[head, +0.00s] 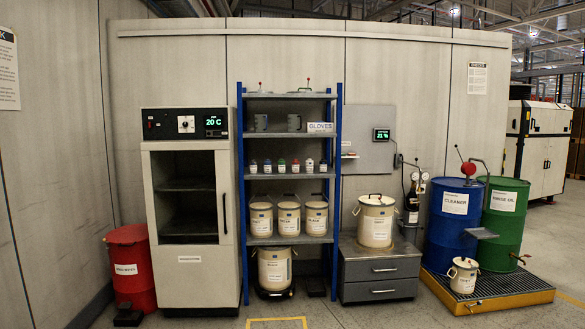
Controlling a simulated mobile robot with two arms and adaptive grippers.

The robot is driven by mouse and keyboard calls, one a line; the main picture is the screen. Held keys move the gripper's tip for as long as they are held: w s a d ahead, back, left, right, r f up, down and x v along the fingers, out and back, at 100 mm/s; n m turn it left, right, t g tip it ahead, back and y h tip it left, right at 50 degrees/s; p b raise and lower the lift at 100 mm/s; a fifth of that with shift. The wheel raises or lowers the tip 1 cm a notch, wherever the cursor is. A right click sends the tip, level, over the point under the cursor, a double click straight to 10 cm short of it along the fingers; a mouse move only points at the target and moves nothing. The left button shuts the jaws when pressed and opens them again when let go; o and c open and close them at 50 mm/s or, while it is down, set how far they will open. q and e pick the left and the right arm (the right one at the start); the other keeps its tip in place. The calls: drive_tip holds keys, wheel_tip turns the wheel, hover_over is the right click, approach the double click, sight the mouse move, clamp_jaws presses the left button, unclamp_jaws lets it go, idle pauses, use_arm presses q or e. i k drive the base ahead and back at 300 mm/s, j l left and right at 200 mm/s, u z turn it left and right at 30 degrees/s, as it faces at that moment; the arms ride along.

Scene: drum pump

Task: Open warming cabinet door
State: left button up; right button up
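The warming cabinet (193,270) stands upright at the left against the wall. Its door (229,250) appears closed, with a dark window (188,200) through which inner shelves show. A dark vertical handle (224,213) sits near the door's right edge. Above the door, a black panel carries a dial (186,124) and a display (215,122) reading 20 C. Neither of my grippers is in view.
A red bin (132,265) stands left of the cabinet. A blue-framed shelf rack (338,190) with several containers is close on its right. Farther right are a drawer unit (380,270), a blue drum (452,235) and a green drum (505,225). The floor in front is clear.

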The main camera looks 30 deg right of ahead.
sight(185, 275)
drive_tip(key=i+l+z, duration=0.3)
drive_tip(key=i+l, duration=0.25)
drive_tip(key=i, duration=0.4)
drive_tip(key=i+l+z, duration=0.3)
drive_tip(key=i, duration=0.75)
drive_tip(key=i+l+z, duration=0.1)
drive_tip(key=i+z, duration=0.2)
drive_tip(key=i, duration=0.7)
